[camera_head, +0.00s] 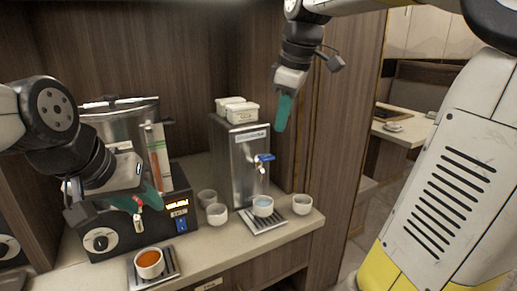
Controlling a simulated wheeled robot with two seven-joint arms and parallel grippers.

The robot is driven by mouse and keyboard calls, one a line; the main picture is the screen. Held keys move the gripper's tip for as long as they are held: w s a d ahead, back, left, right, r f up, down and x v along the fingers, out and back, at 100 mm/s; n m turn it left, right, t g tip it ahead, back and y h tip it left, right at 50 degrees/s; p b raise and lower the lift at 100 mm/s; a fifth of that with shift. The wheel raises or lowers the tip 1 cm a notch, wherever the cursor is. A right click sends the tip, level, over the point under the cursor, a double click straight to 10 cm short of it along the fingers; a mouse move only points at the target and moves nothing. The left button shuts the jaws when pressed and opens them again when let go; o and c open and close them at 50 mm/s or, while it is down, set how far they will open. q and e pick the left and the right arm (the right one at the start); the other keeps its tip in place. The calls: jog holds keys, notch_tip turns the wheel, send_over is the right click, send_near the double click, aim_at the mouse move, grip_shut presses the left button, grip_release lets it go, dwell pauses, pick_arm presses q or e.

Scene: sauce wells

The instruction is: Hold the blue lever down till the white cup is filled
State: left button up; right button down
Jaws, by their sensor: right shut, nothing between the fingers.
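The blue lever (265,157) sits on the tap of a steel dispenser (236,165). A white cup (263,209) stands below that tap on a drip tray (268,224), with pale blue liquid inside. My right gripper (283,113) has teal fingers, shut and empty. It hangs above and to the right of the lever, apart from it. My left gripper (143,199) is at the front of the left machine, beside its tap with a red tip (138,205). I cannot tell whether its teal fingers are open or touching the tap.
A cup of orange-brown sauce (149,260) stands on the left drip tray (170,272). Two empty cups (216,213) stand between the machines, and another cup (302,204) is at the right counter end. White lidded tubs (243,112) sit on the dispenser. A wooden wall (343,110) is right.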

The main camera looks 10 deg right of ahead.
aim_at(267, 156)
jog(key=w+a+r+n+g+h, duration=0.1)
jog(key=w+r+n+g, duration=0.1)
jog(key=w+n, duration=0.7)
jog(key=shift+w+r+n+g, duration=0.3)
jog(key=shift+w+n+g, duration=0.15)
jog(key=shift+w, duration=0.5)
jog(key=shift+a+f, duration=0.1)
notch_tip(267, 156, down, 14)
jog(key=shift+r, duration=0.1)
